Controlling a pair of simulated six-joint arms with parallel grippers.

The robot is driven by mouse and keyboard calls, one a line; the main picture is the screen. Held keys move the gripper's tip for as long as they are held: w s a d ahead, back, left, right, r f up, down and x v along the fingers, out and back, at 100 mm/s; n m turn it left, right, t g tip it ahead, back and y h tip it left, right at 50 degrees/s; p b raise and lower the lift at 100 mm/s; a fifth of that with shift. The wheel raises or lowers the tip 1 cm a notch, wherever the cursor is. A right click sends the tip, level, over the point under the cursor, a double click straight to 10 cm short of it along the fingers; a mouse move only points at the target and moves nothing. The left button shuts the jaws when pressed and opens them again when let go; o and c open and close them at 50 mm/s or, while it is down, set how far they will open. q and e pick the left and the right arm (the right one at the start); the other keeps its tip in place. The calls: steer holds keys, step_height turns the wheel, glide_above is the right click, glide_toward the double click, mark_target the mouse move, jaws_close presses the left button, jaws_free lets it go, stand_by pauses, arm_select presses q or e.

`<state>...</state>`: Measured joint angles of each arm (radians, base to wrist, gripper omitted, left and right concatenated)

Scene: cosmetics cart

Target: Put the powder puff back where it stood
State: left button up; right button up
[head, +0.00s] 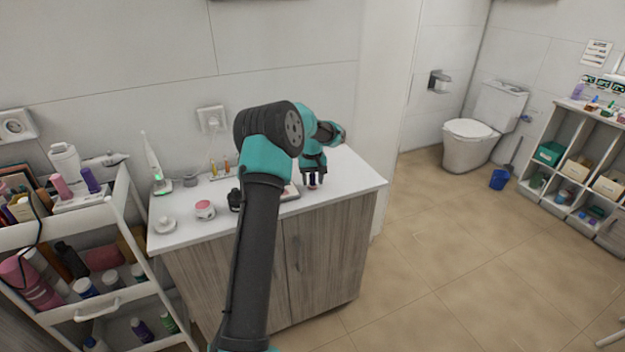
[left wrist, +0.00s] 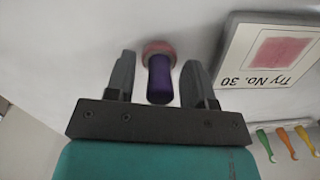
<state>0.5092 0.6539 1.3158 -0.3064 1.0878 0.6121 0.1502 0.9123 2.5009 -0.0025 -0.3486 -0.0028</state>
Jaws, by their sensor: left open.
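A small item with a dark purple handle and a round pink pad, which looks like the powder puff (left wrist: 158,78), stands on the white counter top in the left wrist view. My left gripper (left wrist: 158,75) is open, with one finger on each side of the purple handle and gaps between. In the head view my left gripper (head: 313,184) points down over the counter's right part, and the puff is mostly hidden there. A card marked "Try No. 30" (left wrist: 270,52) with a pink square lies beside it. My right gripper is not in view.
The white counter (head: 345,190) also holds a pink round jar (head: 204,209), a white knobbed item (head: 165,226) and an electric toothbrush (head: 154,165). Colored small sticks (left wrist: 284,141) show near the card. A loaded white cart (head: 125,200) stands at left. The counter's right end is clear.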

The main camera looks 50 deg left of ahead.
arm_select(q)
step_height(320, 180, up, 12)
steer(key=shift+w+a+r, duration=0.15)
steer(key=shift+w+a, duration=0.1)
steer(key=shift+a, duration=0.15)
stand_by(0.7)
steer(key=d+f+m+h, duration=0.2)
steer(key=d+f+m, duration=0.3)
steer(key=d+f, duration=1.95)
steer(key=s+d+f+m+h, duration=0.1)
steer(key=s+d+f+m, duration=0.1)
steer(key=s+d+f, duration=0.9)
steer(key=s+d+f+m+t, duration=0.1)
steer(key=s+d+m, duration=0.1)
steer(key=s+d, duration=0.6)
steer(key=s, duration=0.3)
steer(key=shift+s+d+f, duration=0.2)
steer(key=shift+s+f, duration=0.1)
steer(key=shift+s, duration=0.05)
